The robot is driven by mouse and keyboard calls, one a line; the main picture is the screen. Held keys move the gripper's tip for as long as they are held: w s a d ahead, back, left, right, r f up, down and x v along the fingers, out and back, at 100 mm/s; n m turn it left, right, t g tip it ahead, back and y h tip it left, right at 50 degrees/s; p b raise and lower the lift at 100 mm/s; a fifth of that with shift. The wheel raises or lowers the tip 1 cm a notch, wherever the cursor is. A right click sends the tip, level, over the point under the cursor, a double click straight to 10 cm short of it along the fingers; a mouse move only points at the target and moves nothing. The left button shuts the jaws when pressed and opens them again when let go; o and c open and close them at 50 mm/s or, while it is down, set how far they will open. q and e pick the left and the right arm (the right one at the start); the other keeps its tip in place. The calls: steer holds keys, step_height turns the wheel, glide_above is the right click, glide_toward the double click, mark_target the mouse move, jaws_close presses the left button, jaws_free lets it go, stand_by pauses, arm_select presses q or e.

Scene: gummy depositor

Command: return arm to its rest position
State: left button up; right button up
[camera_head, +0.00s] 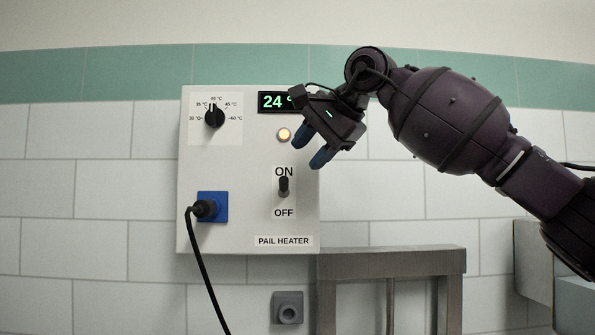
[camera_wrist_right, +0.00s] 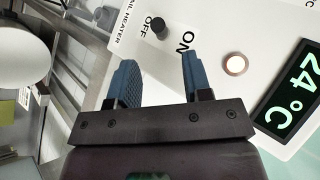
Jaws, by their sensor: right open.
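My right gripper (camera_head: 312,150) is open and empty, held in front of the upper right part of the pail heater box (camera_head: 236,165). Its two blue fingers stand apart in the right wrist view (camera_wrist_right: 160,82), with nothing between them. The black toggle switch (camera_head: 284,186) sits below the fingers, between the ON and OFF labels; it also shows in the right wrist view (camera_wrist_right: 158,27). The green display (camera_head: 272,102) reads 24 °C, its right end hidden by my gripper. The round lamp (camera_head: 284,135) is lit. My left gripper is not in view.
A black dial (camera_head: 214,117) is at the box's upper left. A black plug (camera_head: 206,208) sits in the blue socket, its cable hanging down. A grey metal frame (camera_head: 391,264) stands below right, and a grey socket (camera_head: 288,307) is on the wall. The left side is open.

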steer(key=shift+v, duration=0.9)
steer(key=shift+f, duration=0.1)
